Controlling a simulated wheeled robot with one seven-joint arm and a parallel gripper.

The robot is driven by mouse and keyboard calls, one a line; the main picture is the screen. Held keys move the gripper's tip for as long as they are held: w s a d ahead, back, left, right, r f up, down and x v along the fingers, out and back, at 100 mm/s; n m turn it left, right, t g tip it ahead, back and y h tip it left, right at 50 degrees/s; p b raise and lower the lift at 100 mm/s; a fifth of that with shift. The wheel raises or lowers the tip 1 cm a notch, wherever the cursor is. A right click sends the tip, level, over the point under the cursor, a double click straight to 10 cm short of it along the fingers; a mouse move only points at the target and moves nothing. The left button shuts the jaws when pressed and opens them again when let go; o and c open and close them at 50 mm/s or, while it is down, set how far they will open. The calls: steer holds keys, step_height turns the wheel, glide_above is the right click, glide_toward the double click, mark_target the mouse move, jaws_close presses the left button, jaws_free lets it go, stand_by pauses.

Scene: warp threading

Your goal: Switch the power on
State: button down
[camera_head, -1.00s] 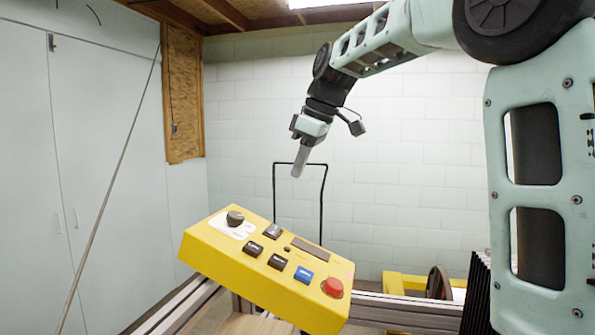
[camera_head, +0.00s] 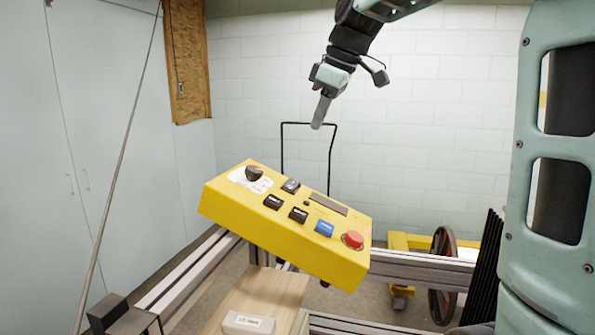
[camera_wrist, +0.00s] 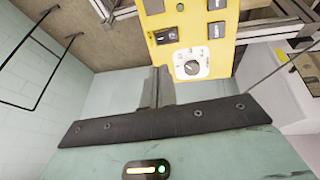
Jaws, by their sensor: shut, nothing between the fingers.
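A yellow control box (camera_head: 228,207) sits tilted in the middle of the head view. It has a black rotary knob (camera_head: 254,173) on a white plate at its upper left, several black buttons, a blue button (camera_head: 324,228) and a red round button (camera_head: 352,240). The wrist view shows the knob and its white dial (camera_wrist: 191,67) beyond my fingers. My gripper (camera_head: 319,124) is shut and empty, pointing down in the air above and behind the box, apart from it. It also shows in the wrist view (camera_wrist: 159,74).
A black wire frame (camera_head: 332,160) stands behind the box. Metal rails (camera_head: 190,277) and a wooden board (camera_head: 262,292) lie below. A thin diagonal rod (camera_head: 122,160) is at the left. A wheel (camera_head: 441,270) stands at the right. The air above the box is free.

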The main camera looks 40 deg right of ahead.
mark_target(294, 182)
steer(key=p+x, duration=0.4)
steer(key=x, duration=0.9)
steer(key=shift+w+f, duration=0.15)
steer(key=shift+f, duration=0.2)
steer(key=shift+p, duration=0.3)
steer(key=shift+w+f, duration=0.1)
steer(key=shift+w, duration=0.05)
steer(key=shift+f, duration=0.1)
steer(key=shift+a, duration=0.2)
steer(key=shift+s+a, duration=0.45)
steer(key=shift+s, duration=0.1)
